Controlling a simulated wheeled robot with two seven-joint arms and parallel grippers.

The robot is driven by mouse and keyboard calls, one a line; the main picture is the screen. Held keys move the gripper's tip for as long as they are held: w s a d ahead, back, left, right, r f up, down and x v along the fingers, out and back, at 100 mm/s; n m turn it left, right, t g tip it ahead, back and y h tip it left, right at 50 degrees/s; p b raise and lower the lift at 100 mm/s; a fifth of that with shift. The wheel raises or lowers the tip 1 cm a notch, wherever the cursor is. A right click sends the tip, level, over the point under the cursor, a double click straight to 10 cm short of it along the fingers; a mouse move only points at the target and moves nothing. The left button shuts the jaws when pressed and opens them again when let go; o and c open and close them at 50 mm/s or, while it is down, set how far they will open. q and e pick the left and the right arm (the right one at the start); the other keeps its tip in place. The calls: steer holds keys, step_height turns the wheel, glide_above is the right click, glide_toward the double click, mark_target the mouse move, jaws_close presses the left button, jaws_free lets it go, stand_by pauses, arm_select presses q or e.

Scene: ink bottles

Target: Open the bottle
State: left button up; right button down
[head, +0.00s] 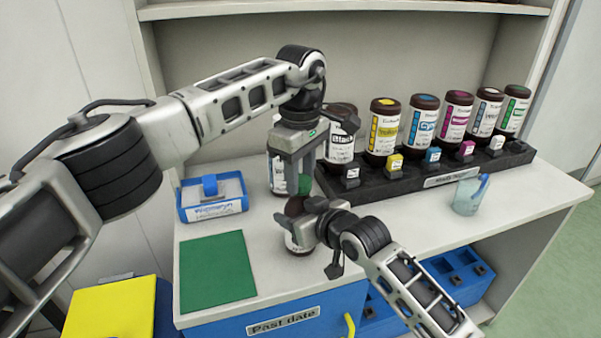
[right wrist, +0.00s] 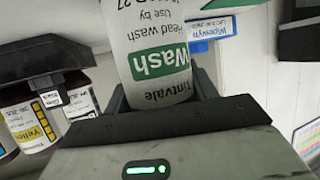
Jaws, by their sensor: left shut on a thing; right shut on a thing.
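The wash bottle (head: 294,208) is brown with a white label and stands near the front of the counter. In the right wrist view its label (right wrist: 160,62) appears upside down, with "Wash" on a green band. My right gripper (head: 309,226) is shut on the bottle's body from the right. My left gripper (head: 300,178) points down above the bottle and is shut on a green cap (head: 305,186). The fingers partly hide the cap, and I cannot tell whether it touches the bottle's neck.
A black rack (head: 440,178) holds several ink bottles behind. Another white-labelled bottle (head: 277,174) stands behind my left gripper. A blue wipes box (head: 212,210), a green mat (head: 217,272) and a clear cup (head: 466,197) are on the counter.

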arm_select(q)
steer(key=n, duration=0.7)
steer(key=shift+n, duration=0.3)
steer(key=n, duration=1.4)
steer(key=shift+n, duration=0.3)
steer(key=n, duration=0.4)
steer(key=shift+r+n, duration=0.1)
steer(key=shift+n, duration=0.2)
steer(key=n, duration=1.5)
steer(key=shift+r, duration=0.2)
